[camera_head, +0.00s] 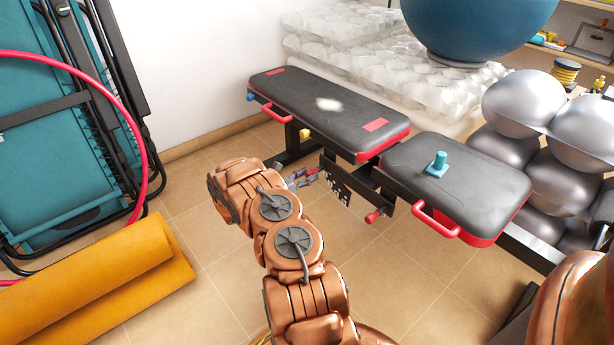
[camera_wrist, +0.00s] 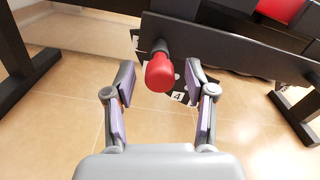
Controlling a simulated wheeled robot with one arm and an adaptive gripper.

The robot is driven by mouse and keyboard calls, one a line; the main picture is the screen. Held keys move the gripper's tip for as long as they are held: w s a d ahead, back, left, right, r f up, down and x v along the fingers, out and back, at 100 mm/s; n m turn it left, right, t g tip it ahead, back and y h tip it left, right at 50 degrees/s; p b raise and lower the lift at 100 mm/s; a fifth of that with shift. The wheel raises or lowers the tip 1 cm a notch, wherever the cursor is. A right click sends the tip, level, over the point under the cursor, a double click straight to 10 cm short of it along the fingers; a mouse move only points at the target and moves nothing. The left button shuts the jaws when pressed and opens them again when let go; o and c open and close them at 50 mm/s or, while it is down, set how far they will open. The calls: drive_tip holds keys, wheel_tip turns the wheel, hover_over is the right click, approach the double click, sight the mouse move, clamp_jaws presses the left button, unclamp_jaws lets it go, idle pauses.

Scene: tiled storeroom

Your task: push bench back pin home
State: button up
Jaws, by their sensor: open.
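The bench has a long black back pad (camera_head: 335,108) with red ends and a shorter seat pad (camera_head: 470,185). In the wrist view a pin with a red rounded knob (camera_wrist: 160,74) on a dark shaft sticks out from a dark plate (camera_wrist: 235,50) under the bench. My gripper (camera_wrist: 160,80) is open, its two fingers on either side of the knob with gaps showing. In the head view my gripper (camera_head: 300,180) is low beside the bench, near a holed plate (camera_head: 336,182). How deep the pin sits cannot be told.
A second red knob (camera_head: 375,216) sits under the bench nearer the seat. A teal peg-like object (camera_head: 437,164) stands on the seat pad. A rolled yellow mat (camera_head: 120,285), a pink hoop (camera_head: 145,160) and folded teal loungers (camera_head: 50,150) are left. Silver balls (camera_head: 525,103) are right.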

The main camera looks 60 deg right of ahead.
drive_tip(key=v, duration=1.2)
drive_tip(key=shift+r, duration=0.1)
drive_tip(key=s+a+r+m+g+y+p, duration=0.15)
drive_tip(key=s+a+r+m+p, duration=0.35)
drive_tip(key=r, duration=0.7)
drive_tip(key=s+a+r+m+g+y+p, duration=0.1)
drive_tip(key=s+a+r+m+y+p, duration=0.15)
drive_tip(key=r+p, duration=0.7)
drive_tip(key=s+a+r+m+g+y+p, duration=0.1)
drive_tip(key=s+a+r+m+y+p, duration=0.2)
drive_tip(key=r, duration=1.3)
drive_tip(key=s+a+r+m+t+y+p, duration=0.2)
drive_tip(key=s+a+r+p, duration=0.4)
drive_tip(key=a, duration=0.5)
drive_tip(key=s+a+r+m+t+y+p, duration=0.2)
drive_tip(key=s+a+r+m+y+p, duration=0.1)
drive_tip(key=s+a+r+y+p, duration=0.2)
drive_tip(key=s+a+r+m+t+y+p, duration=0.2)
drive_tip(key=s+a+r+p, duration=0.6)
drive_tip(key=a+r+p, duration=0.4)
drive_tip(key=a+r+y, duration=0.1)
drive_tip(key=a+r, duration=0.4)
drive_tip(key=shift+s+a+r+t+p, duration=0.2)
drive_tip(key=shift+r+t+p, duration=0.1)
drive_tip(key=shift+r+t, duration=0.05)
